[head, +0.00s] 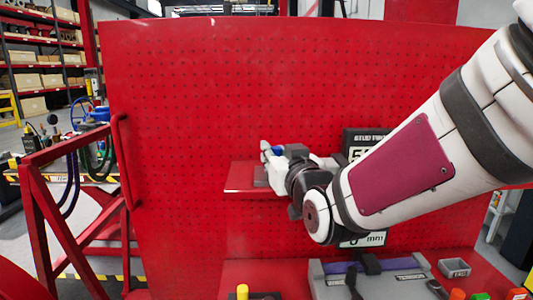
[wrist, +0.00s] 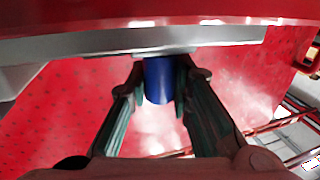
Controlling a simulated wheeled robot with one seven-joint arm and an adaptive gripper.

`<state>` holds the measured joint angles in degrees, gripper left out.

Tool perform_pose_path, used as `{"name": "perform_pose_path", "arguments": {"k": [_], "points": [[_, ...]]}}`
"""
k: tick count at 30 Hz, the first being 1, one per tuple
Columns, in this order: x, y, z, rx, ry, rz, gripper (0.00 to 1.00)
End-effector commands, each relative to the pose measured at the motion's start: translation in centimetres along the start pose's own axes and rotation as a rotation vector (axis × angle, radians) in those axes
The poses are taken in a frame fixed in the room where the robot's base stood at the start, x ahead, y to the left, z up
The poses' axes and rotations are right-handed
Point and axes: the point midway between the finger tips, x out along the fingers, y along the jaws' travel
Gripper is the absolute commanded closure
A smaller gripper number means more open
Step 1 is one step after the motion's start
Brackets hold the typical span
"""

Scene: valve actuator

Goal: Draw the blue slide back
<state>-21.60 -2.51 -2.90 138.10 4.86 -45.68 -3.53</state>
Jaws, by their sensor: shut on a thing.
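The blue slide (wrist: 158,82) shows in the wrist view as a short blue cylinder hanging under a grey bar (wrist: 150,42). My gripper (wrist: 160,85) has one finger on each side of it and is shut on it. In the head view my gripper (head: 272,155) is at the small red shelf (head: 245,190) on the pegboard, with a bit of blue at its fingertips. My own arm and wrist hide most of the device there.
A red pegboard (head: 200,100) stands behind the shelf. A red frame (head: 75,200) stands at left.

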Motion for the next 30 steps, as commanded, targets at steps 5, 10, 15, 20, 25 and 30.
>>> {"name": "perform_pose_path", "arguments": {"k": [5, 10, 15, 20, 25, 30], "points": [[0.1, -0.1, 0.0, 0.0, 0.001, 0.0, 1.0], [0.4, -1.2, 0.0, 0.0, 0.002, -0.001, 1.0], [0.3, -1.3, -0.1, -0.001, 0.001, 0.0, 1.0], [0.3, -1.2, -0.1, -0.001, 0.001, 0.0, 0.62], [0.3, -1.2, -0.1, 0.0, 0.001, 0.0, 0.59], [0.3, -1.2, -0.1, 0.0, 0.001, 0.001, 0.59]]}}
